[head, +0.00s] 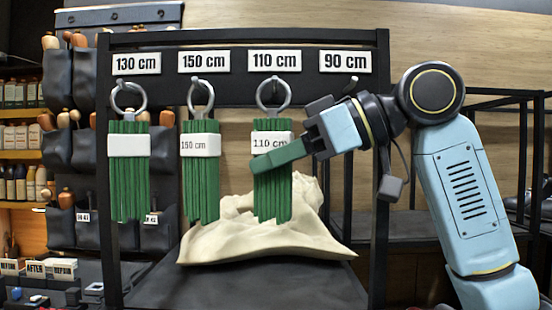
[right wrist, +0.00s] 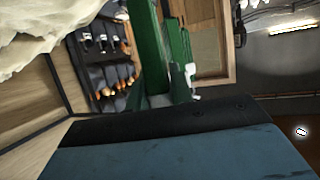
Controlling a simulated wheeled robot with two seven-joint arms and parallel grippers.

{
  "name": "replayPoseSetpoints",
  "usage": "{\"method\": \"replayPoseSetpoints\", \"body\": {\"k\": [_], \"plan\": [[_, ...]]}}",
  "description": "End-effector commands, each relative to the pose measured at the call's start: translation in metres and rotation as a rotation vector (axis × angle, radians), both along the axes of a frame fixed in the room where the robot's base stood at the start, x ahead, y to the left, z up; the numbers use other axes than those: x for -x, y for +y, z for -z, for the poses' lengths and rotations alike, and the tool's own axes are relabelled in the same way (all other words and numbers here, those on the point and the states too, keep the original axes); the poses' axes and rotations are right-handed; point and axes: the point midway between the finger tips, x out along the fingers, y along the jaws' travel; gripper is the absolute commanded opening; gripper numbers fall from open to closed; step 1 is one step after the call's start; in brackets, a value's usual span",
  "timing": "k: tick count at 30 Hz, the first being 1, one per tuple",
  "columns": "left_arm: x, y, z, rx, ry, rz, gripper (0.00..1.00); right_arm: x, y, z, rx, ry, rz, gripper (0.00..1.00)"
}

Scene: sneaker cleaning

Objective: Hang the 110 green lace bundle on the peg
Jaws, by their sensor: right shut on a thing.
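The 110 cm green lace bundle (head: 273,198) hangs upright under the 110 cm sign (head: 274,61), with a white band reading 110 cm and a grey ring (head: 273,95) on top. The ring's top is at the peg below that sign; I cannot tell whether it rests on the peg. My right gripper (head: 280,160) comes from the right and is shut on the bundle, just below its band. In the right wrist view, green strips (right wrist: 146,50) show beyond my gripper; the fingertips are not clear there. My left gripper is not in view.
On the black rack (head: 240,38), a bundle (head: 128,180) hangs under 130 cm and another (head: 201,180) under 150 cm. The peg (head: 350,85) under 90 cm is empty. A crumpled cream cloth (head: 270,240) lies below. Shelves with bottles (head: 20,135) stand at the left.

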Motion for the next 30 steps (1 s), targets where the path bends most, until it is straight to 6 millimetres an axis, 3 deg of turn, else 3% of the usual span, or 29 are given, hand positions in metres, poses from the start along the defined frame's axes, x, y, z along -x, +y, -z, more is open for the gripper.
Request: {"method": "replayPoseSetpoints", "body": {"k": [2,3,9,20,23,30], "plan": [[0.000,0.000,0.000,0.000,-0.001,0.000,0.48,0.000,0.000,0.000,0.000,0.000,0.000,0.00],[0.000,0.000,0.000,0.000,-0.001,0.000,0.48,0.000,0.000,0.000,0.000,0.000,0.000,0.23],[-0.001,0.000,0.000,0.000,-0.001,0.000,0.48,0.000,0.000,0.000,0.000,0.000,0.000,0.48],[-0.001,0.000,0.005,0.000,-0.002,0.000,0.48,0.001,-0.006,-0.002,0.000,-0.003,0.001,0.48],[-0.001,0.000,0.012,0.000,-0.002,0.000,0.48,0.004,-0.018,-0.003,-0.001,-0.002,0.004,0.48],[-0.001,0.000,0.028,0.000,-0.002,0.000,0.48,0.018,-0.071,-0.002,-0.001,-0.002,0.006,0.48]]}}
